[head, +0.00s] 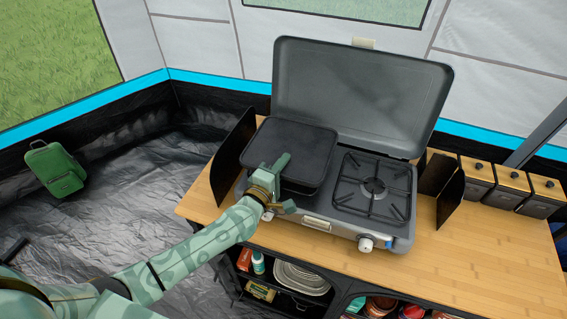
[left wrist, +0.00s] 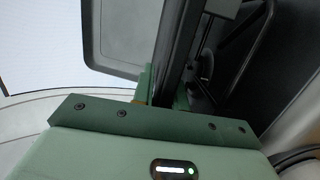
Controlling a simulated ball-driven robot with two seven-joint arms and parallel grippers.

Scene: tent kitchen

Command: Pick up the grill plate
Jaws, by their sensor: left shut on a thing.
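The grill plate (head: 295,148) is a dark, square, shallow plate over the left side of the grey camping stove (head: 320,214). My left gripper (head: 278,180) is at the plate's near left edge and shut on it. In the left wrist view the dark edge of the grill plate (left wrist: 180,45) runs up from between the green fingers (left wrist: 162,92). The plate looks slightly tilted; whether it touches the stove below is hard to tell. The left burner is hidden beneath it. My right gripper is not in view.
The stove's open lid (head: 360,95) stands behind the plate. Black wind screens flank the stove, left (head: 233,155) and right (head: 449,190). The right burner grate (head: 372,188) is bare. Several canisters (head: 508,188) stand at right. The wooden tabletop (head: 480,255) is clear at front right.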

